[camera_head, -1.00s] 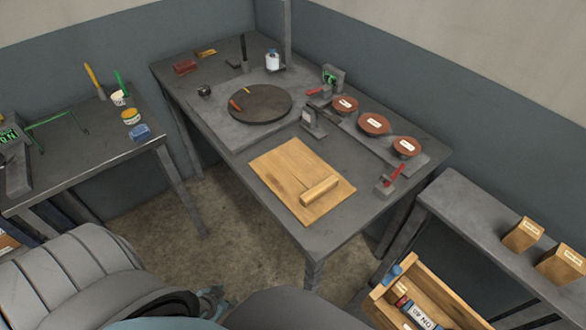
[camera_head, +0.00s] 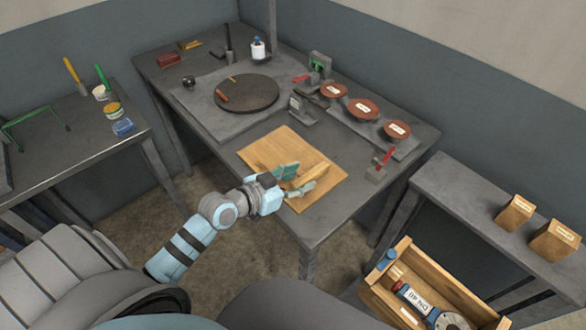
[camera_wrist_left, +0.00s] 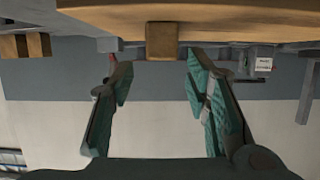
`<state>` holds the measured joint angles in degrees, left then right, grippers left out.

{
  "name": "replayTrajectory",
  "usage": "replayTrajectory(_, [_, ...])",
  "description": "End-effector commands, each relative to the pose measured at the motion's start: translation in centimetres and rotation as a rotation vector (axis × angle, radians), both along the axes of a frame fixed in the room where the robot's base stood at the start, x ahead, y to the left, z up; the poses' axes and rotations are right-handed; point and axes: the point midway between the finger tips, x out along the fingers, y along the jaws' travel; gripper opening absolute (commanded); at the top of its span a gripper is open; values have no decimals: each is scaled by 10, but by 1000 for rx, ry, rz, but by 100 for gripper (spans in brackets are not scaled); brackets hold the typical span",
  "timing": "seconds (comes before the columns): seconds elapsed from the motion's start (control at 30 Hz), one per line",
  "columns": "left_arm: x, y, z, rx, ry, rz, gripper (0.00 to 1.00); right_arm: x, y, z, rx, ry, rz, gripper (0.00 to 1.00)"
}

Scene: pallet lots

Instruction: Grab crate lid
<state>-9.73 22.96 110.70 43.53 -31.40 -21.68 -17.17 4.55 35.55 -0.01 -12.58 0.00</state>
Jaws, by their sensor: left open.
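The crate lid (camera_head: 265,153) is a flat light-wood board lying on the grey table, with a short wooden bar (camera_head: 313,174) on top as a handle. In the left wrist view the lid (camera_wrist_left: 230,18) appears upside down along the top, with its bar (camera_wrist_left: 162,42) seen end-on. My left gripper (camera_head: 298,178) is over the near part of the lid, its green-padded fingers spread at the near end of the bar. In the wrist view the open left gripper (camera_wrist_left: 152,60) has the bar between its fingertips, with gaps on both sides. My right gripper is out of view.
A wooden crate (camera_head: 383,303) holding a part labelled DN 40 sits at the lower right. Beyond the lid are a dark round plate (camera_head: 247,94), red-brown discs (camera_head: 363,109) and a red-handled clamp (camera_head: 378,165). A side shelf (camera_head: 455,190) carries paper bags.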

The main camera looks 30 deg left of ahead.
Motion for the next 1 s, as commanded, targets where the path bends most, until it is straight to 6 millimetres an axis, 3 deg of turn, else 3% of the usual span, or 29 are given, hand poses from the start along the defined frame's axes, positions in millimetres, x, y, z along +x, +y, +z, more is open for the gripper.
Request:
replayTrajectory(0.13, [23, -7, -12, -3, 0, 2, 43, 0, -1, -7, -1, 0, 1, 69])
replayTrajectory(0.37, [26, -8, -13, 0, 1, 1, 43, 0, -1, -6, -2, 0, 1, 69])
replayTrajectory(0.63, [26, -8, -12, 0, 1, 2, 2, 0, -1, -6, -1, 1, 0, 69])
replayTrajectory(1.0, [26, -8, -11, 0, -1, 2, 0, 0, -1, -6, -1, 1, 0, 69])
